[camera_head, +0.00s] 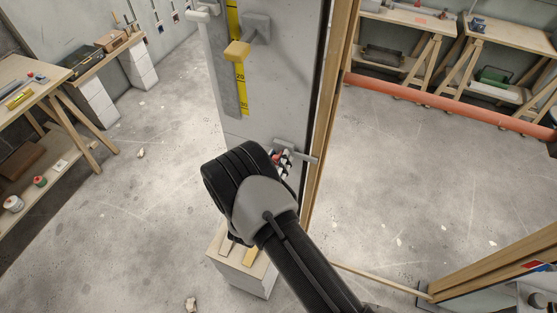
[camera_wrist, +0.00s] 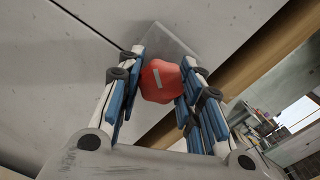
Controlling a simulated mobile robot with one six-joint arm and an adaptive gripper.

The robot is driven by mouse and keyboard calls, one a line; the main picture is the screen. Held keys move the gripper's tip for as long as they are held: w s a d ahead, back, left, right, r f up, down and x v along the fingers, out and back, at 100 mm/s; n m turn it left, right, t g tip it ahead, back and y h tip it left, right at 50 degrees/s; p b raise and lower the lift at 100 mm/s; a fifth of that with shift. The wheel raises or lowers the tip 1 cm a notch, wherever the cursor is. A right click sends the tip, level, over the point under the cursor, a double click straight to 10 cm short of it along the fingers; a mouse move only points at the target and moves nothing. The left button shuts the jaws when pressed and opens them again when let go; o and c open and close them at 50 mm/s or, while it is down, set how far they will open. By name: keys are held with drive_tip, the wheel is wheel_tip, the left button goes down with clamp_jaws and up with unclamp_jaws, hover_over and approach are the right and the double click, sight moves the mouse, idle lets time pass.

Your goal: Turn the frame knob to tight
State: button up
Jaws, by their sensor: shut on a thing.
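The frame knob is a red, lobed knob (camera_wrist: 161,82) with a short pale mark that lies slightly tilted on its face. It sits in front of a grey plate (camera_wrist: 168,42) on the panel. My gripper (camera_wrist: 163,68) has its blue-padded fingers on both sides of the knob, closed on it. In the head view, my arm hides most of the gripper, and only small red and dark bits show beside the grey panel (camera_head: 262,115). Which setting the mark points to cannot be told.
The panel carries a yellow scale (camera_head: 240,75) and a tan block (camera_head: 237,50). A wooden post (camera_head: 328,110) runs along its right side. A pale box (camera_head: 240,265) stands below. Workbenches stand left and back right; a long orange pipe (camera_head: 440,102) lies at right. Floor between is mostly clear.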

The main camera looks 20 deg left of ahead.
drive_tip(key=c, duration=0.4)
